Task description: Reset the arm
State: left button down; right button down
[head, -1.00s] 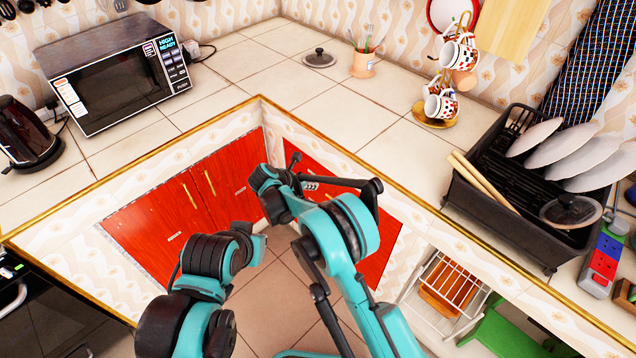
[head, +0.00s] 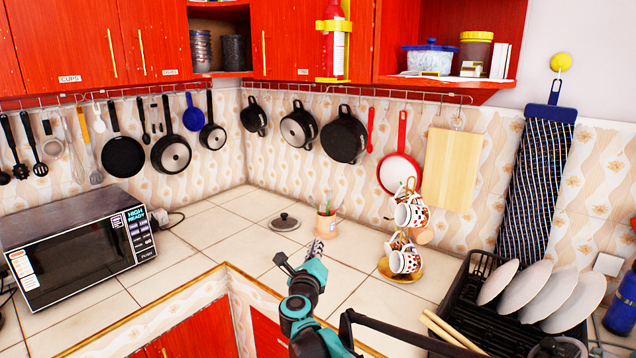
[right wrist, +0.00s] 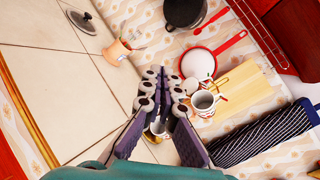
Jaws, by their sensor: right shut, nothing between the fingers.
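My right gripper (head: 316,247) is at the lower middle of the head view, at the end of my teal arm. It points up and away over the tiled counter, in front of the utensil pot. In the right wrist view its purple fingers (right wrist: 164,92) run side by side with their tips close together. It is shut and holds nothing. My left gripper is not in view. Several pans hang from the wall rail, among them a black pan (head: 343,134) and a red-handled pan (head: 400,172). My right gripper appears clear of them.
A utensil pot (head: 326,224) and a lid (head: 284,222) stand on the counter (head: 215,228). A mug stand (head: 400,272) and a black dish rack (head: 480,265) with plates are at right. A microwave (head: 78,243) stands at left. Open counter lies between microwave and pot.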

jog(key=s+d+r+n+t+y, duration=0.1)
jog(key=s+d+r+n+y, duration=0.1)
jog(key=s+r+n+y, duration=0.55)
jog(key=s+f+n+g, duration=0.2)
jog(key=s+n, duration=0.3)
jog(key=n, duration=0.5)
jog(key=s+d+f+n+g+h, duration=0.2)
jog(key=s+d+f+n+g, duration=0.3)
jog(key=s+d+f, duration=0.3)
jog(key=s+d+f+n+g+h, duration=0.2)
jog(key=s+d+f+n+g, duration=0.2)
jog(key=s+f, duration=1)
jog(key=s+d+n, duration=0.3)
jog(key=s+d, duration=0.1)
jog(key=shift+s+d+f+g+h, duration=0.15)
jog(key=shift+s+d+g+h, duration=0.05)
jog(key=shift+s+g+h, duration=0.2)
jog(key=shift+n, duration=0.25)
